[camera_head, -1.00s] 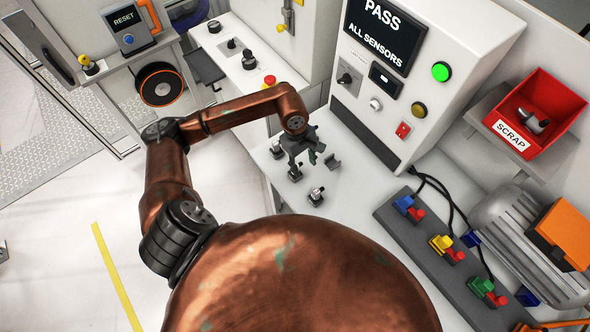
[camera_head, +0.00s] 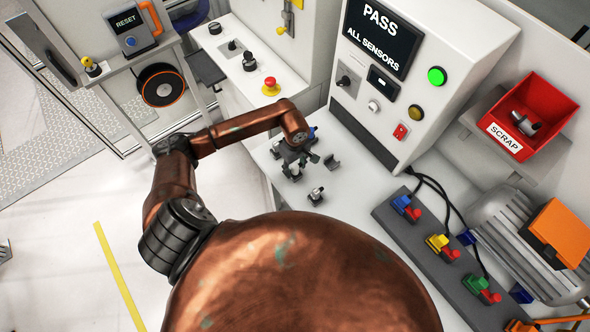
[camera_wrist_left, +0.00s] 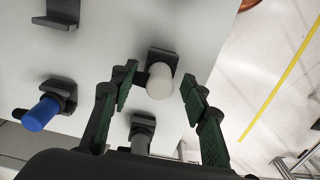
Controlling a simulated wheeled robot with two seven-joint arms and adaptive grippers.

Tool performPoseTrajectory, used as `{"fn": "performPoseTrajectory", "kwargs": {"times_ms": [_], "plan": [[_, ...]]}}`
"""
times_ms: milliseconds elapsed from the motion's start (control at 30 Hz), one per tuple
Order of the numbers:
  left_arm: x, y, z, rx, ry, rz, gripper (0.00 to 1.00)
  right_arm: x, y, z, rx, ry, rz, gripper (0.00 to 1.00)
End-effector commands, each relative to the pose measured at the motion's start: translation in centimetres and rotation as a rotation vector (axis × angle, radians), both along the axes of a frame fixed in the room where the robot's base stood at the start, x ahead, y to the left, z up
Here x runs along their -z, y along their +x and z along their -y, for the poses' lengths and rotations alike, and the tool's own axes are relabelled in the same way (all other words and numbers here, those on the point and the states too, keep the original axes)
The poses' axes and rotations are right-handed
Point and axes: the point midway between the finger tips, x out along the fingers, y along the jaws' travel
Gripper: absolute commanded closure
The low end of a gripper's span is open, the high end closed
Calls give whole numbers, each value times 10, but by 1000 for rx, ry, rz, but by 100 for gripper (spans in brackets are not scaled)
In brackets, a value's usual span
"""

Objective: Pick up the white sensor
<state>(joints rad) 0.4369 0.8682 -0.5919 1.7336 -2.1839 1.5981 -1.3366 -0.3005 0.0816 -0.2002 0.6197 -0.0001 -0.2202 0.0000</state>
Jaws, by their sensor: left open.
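The white sensor (camera_wrist_left: 159,82) sits in a dark holder on the pale table. In the left wrist view it lies between the two green-padded fingers of my open left gripper (camera_wrist_left: 157,92), with space on both sides. In the head view my left gripper (camera_head: 296,161) is over the sensor group and largely covers the white sensor (camera_head: 294,176). A blue sensor (camera_wrist_left: 41,114) stands to the left in the wrist view, and a grey one (camera_wrist_left: 141,136) is below. My right gripper is not seen.
An empty holder (camera_head: 332,162) and another sensor (camera_head: 316,195) are close by. The test cabinet (camera_head: 397,90) rises behind. A red scrap bin (camera_head: 550,95) and a bar of coloured connectors (camera_head: 425,243) are to the right.

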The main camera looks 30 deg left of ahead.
Motion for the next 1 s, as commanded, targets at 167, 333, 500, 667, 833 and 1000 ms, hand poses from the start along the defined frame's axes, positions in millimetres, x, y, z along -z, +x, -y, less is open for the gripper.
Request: {"fn": "performPoseTrajectory", "kwargs": {"times_ms": [167,333,500,667,833,1000], "plan": [[0,0,0,0,0,0,64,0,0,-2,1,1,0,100],[0,0,0,0,0,0,76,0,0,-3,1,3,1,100],[-1,0,0,0,0,0,88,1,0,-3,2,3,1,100],[-1,0,0,0,0,0,99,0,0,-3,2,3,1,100],[-1,0,0,0,0,0,100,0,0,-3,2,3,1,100],[-1,0,0,0,0,1,100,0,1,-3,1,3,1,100]]}}
